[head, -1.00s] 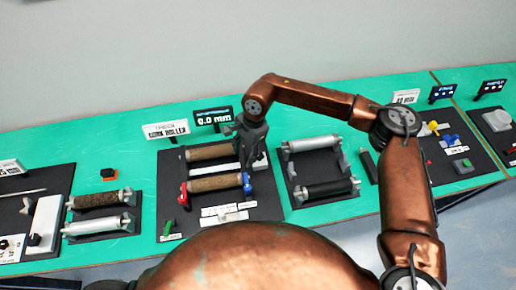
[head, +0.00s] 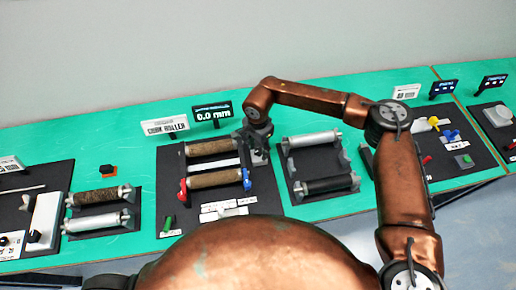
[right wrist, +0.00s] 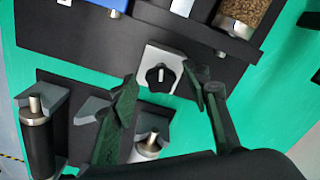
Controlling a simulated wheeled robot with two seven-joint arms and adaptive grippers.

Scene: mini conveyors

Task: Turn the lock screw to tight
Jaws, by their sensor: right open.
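A black lobed knob with a white mark, which looks like the lock screw (right wrist: 159,76), sits on a light grey block (right wrist: 153,56) at the edge of a dark board. The mark runs roughly up and down in the right wrist view. My right gripper (right wrist: 163,98) is open, with its dark fingers to either side of the knob in that view and no visible contact. In the head view my right gripper (head: 258,143) is over the grey block at the board's right edge and hides the knob. My left gripper is not in view.
The board (head: 175,200) carries two cork rollers (head: 212,147) and red and blue parts. Behind it stand a roller sign and a 0.0 mm display (head: 212,113). To the right, a rack (head: 330,195) holds a chrome and a black roller.

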